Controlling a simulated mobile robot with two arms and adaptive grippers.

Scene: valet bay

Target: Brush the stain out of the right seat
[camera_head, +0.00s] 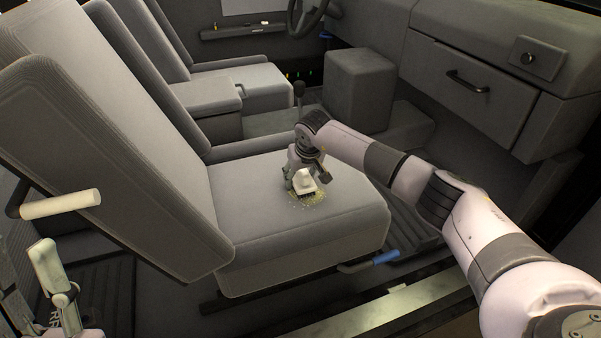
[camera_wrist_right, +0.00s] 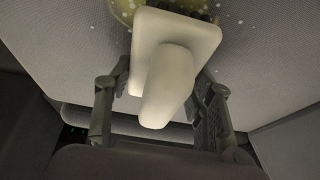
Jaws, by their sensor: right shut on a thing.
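The right seat's cushion (camera_head: 255,215) is grey, in the near middle of the head view. A yellowish, speckled stain (camera_head: 318,197) lies on it; its edge shows at the top of the right wrist view (camera_wrist_right: 122,14). My right gripper (camera_head: 302,181) is shut on a cream brush (camera_head: 305,187), pointing down over the stain. In the right wrist view the brush's rounded handle (camera_wrist_right: 168,88) is between the two fingers.
The right seat's backrest (camera_head: 100,165) rises at the left. A pale cylinder (camera_head: 60,203) sticks out beside it. A blue-gripped lever (camera_head: 385,257) is under the cushion's front. The other seat (camera_head: 260,82), a gear lever (camera_head: 299,90) and the dashboard (camera_head: 460,85) lie beyond.

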